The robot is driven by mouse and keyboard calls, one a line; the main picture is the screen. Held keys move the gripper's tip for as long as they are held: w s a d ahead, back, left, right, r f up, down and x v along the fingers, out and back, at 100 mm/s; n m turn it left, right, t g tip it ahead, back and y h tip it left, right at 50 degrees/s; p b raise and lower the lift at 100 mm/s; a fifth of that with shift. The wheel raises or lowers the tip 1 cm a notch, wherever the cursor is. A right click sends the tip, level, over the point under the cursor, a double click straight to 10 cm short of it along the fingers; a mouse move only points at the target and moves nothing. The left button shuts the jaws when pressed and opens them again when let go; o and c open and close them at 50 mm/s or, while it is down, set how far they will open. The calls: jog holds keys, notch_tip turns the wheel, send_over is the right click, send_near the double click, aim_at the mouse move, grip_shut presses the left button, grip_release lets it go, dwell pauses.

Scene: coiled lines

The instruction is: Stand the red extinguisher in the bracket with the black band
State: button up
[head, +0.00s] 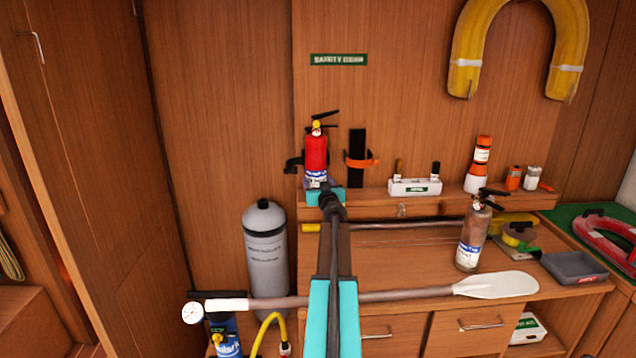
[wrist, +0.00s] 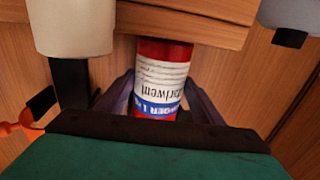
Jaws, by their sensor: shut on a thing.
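The red extinguisher (head: 316,155) stands upright in my gripper (head: 320,187), with a black handle on top and a white and blue label low down. In the wrist view my fingers lie on both sides of the red extinguisher (wrist: 163,80) near its label. The bracket with the black band (head: 292,164) is on the wall at the left; only its left part shows, and the extinguisher hides the rest. I cannot tell whether the extinguisher is inside the band or in front of it. A second bracket with an orange band (head: 358,160) is empty just to the right.
A narrow shelf (head: 455,201) runs below the brackets, with a white box (head: 415,187) and orange flares on it. A greyish extinguisher (head: 473,235) stands on the bench at right. A paddle (head: 495,285) lies across the front. A grey cylinder (head: 265,260) stands at left.

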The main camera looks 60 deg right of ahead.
jog(key=shift+r, duration=0.1)
dwell(0.3)
jog(key=o, duration=1.5)
jog(key=shift+a, duration=0.15)
jog(key=shift+c, duration=0.2)
jog(key=shift+f, duration=0.35)
jog(key=shift+s+r, duration=0.1)
jog(key=shift+a, duration=0.1)
jog(key=shift+v, duration=0.9)
jog(key=v, duration=1.1)
jog(key=shift+s+a+r, duration=0.2)
jog(key=shift+s, duration=0.05)
